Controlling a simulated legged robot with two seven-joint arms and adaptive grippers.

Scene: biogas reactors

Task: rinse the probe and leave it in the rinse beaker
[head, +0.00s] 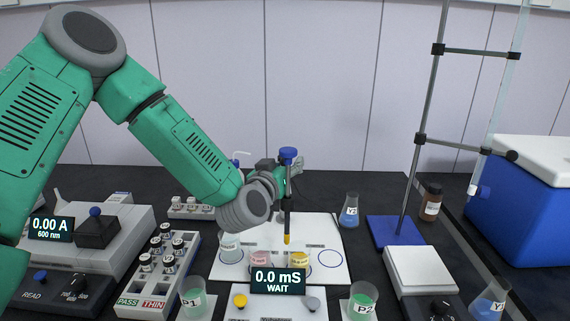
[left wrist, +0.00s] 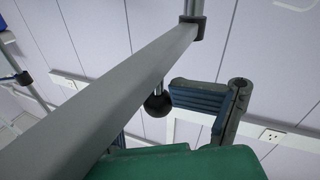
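The probe (head: 287,215) hangs upright, with a blue cap, a dark shaft and a yellow tip. My left gripper (head: 286,180) is shut around its upper part in the head view. The tip is above the white mat (head: 330,285), near the yellow beaker (head: 299,259); I cannot tell its exact height. A pink beaker (head: 262,259) stands beside it. A clear labelled vessel (head: 230,247), possibly the rinse beaker, stands left, partly behind my wrist. In the left wrist view a blue-padded finger (left wrist: 200,97) shows past a grey bar. My right gripper is not in view.
The meter (head: 278,282) reads 0.0 mS, WAIT. Green-liquid beakers P1 (head: 193,300) and P2 (head: 362,301) stand in front. A burette stand (head: 396,232), a balance (head: 420,270) and a blue cooler (head: 520,190) are right. A vial rack (head: 160,270) is left. A blue ring (head: 330,258) is empty.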

